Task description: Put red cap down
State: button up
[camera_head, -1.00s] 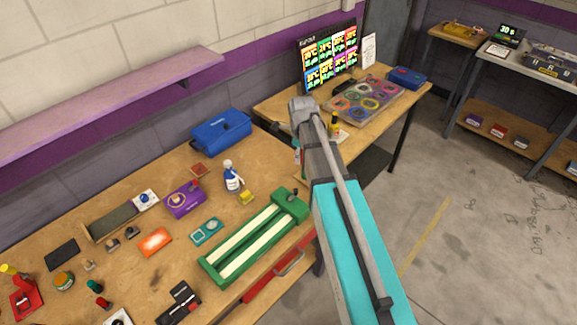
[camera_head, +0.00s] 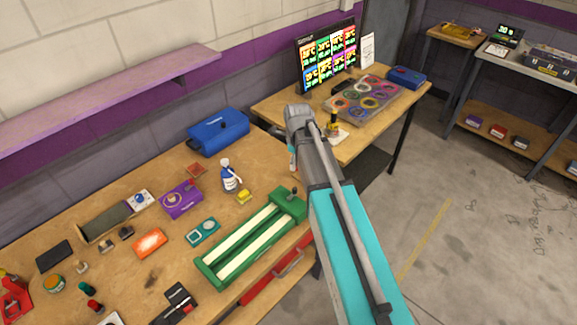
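I cannot pick out the red cap with certainty. Two small green pieces with red parts, one of them this red-and-green piece (camera_head: 86,289), lie at the lower left of the wooden bench (camera_head: 165,262). A small red piece (camera_head: 191,183) shows on the purple box (camera_head: 178,202). My arm rises from the lower right, and its wrist end is over the gap between the bench and the farther table (camera_head: 283,107). My gripper's fingers are hidden behind the arm, so whether they hold anything does not show.
A green two-slot track (camera_head: 250,243) lies near the bench's front edge. A white-and-blue bottle (camera_head: 229,178) and a blue case (camera_head: 218,134) stand behind it. The farther table carries a lit screen (camera_head: 327,57) and a tray of coloured rings (camera_head: 366,97). Open floor is at right.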

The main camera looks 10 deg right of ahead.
jog(key=w+f+b, duration=0.4)
jog(key=w, duration=0.5)
jog(key=w+f+b, duration=0.4)
jog(key=f+b, duration=0.1)
jog(key=shift+w, duration=0.1)
jog(key=shift+f, duration=0.1)
jog(key=shift+w+f+b, duration=0.45)
jog(key=shift+f+b, duration=0.3)
jog(key=shift+b, duration=0.1)
jog(key=shift+f+b, duration=1.2)
jog(key=shift+f, duration=0.2)
jog(key=o, duration=0.8)
jog(key=shift+r, duration=0.1)
jog(key=shift+c, duration=0.2)
